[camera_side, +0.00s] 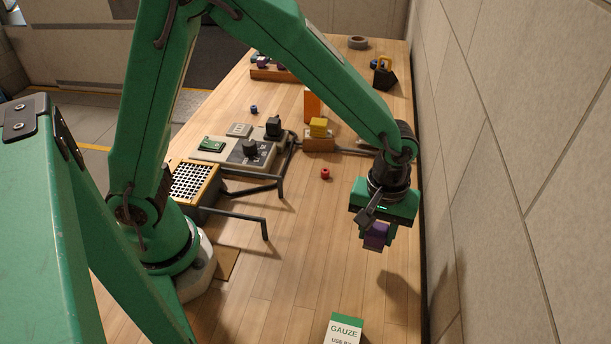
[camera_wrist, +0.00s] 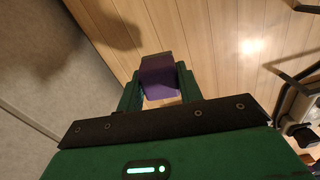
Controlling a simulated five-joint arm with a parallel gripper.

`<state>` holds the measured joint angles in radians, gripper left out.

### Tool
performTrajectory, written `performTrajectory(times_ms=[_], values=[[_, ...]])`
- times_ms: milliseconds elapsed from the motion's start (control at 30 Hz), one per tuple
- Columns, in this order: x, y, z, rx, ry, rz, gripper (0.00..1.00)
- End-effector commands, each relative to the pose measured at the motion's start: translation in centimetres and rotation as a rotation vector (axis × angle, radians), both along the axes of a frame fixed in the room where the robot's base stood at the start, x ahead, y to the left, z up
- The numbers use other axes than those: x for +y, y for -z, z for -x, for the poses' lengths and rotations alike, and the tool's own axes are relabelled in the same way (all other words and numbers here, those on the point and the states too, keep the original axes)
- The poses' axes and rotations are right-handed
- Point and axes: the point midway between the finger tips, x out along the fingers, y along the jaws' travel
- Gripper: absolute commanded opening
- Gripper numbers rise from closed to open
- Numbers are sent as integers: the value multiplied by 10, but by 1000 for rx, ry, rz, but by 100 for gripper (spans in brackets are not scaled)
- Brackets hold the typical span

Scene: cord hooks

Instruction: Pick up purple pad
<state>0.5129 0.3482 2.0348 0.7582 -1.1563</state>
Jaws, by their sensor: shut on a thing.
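The purple pad (camera_side: 376,235) is a small purple block between the fingers of my gripper (camera_side: 377,243) in the side view. My gripper is shut on it and holds it above the table, near the right edge by the wall. A shadow falls on the table to the lower right of it.
A gauze box (camera_side: 343,330) stands at the front edge. A grey device with knobs (camera_side: 235,151), a yellow block (camera_side: 318,127) on a wooden stand and a small red piece (camera_side: 325,174) lie farther back. The wall (camera_side: 500,150) runs close on the right.

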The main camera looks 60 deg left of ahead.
Motion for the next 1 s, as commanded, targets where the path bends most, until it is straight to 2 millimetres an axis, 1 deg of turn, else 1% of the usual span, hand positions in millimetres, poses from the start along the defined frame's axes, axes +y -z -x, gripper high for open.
performTrajectory(times_ms=[33, 200, 400, 500, 700, 1000], values=[[-6, -7, 8, -2, 5, 1, 14], [-23, -24, 33, -2, 5, 1, 14], [-38, -40, 56, -1, 4, 2, 14], [-42, -45, 63, 0, 2, 0, 14], [-46, -49, 69, 0, -1, 0, 14], [-46, -50, 70, 0, -1, 0, 14]])
